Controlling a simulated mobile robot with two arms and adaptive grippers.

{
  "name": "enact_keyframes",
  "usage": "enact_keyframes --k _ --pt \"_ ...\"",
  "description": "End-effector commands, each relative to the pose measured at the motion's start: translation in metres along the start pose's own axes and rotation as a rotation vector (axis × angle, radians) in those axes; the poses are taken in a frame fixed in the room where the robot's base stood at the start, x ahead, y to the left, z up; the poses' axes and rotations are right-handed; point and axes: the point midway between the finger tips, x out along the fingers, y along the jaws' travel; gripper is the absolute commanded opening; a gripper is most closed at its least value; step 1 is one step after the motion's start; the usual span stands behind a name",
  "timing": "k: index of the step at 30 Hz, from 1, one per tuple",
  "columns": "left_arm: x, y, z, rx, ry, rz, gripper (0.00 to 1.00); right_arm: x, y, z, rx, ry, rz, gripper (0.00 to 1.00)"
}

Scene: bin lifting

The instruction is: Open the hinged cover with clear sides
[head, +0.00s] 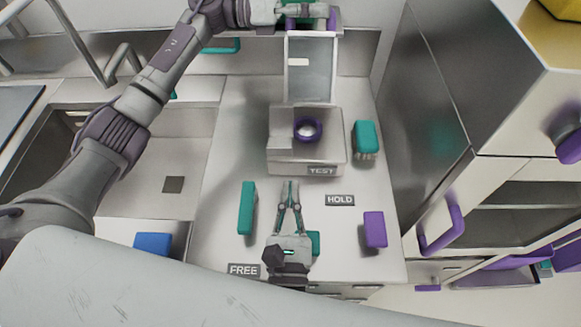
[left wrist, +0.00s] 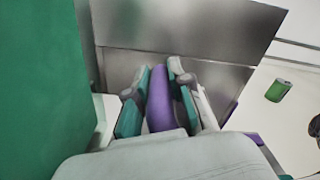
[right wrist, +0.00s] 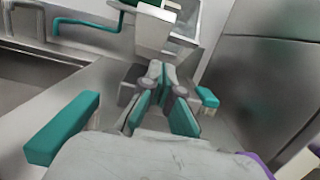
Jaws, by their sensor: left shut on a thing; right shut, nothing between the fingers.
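The hinged cover (head: 312,70), with a clear pane in a pale frame, stands raised at the back of the grey test stand (head: 305,160). My left gripper (head: 322,13) is at the cover's top edge, shut on its purple handle; the purple bar (left wrist: 160,100) shows between the fingers in the left wrist view. A purple ring (head: 308,129) sits exposed on top of the stand. My right gripper (head: 290,184) is shut and empty, in front of the stand and apart from it. Its closed fingers also show in the right wrist view (right wrist: 161,72).
Teal blocks stand left (head: 246,208) and right (head: 364,138) on the counter, another partly behind my right gripper. A purple block (head: 375,229) is at the right front. A sink (head: 150,180) lies left, steel cabinets (head: 440,90) right. HOLD and FREE labels mark the counter.

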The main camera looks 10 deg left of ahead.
Motion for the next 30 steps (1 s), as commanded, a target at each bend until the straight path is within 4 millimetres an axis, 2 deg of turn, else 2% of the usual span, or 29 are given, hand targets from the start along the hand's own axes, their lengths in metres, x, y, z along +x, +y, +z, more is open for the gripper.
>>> enact_keyframes --k 1,3,9,22,30 --pt "0.000 0.001 0.000 0.001 -0.001 0.002 0.00 0.010 0.000 0.002 0.001 -0.004 -0.001 0.00" --pt "0.000 0.001 0.000 0.001 -0.001 0.002 0.00 0.018 0.000 0.011 0.004 -0.003 -0.003 0.00" --pt "0.000 0.001 0.000 0.001 -0.001 0.003 0.00 0.032 0.000 0.025 0.002 -0.001 -0.001 0.00" --pt "0.000 0.001 0.000 0.001 -0.001 0.003 0.00 0.035 0.000 0.029 0.000 0.000 0.000 0.00" --pt "0.001 -0.001 -0.001 0.002 0.003 -0.003 0.00 0.043 -0.001 0.046 0.000 -0.005 -0.003 0.00"
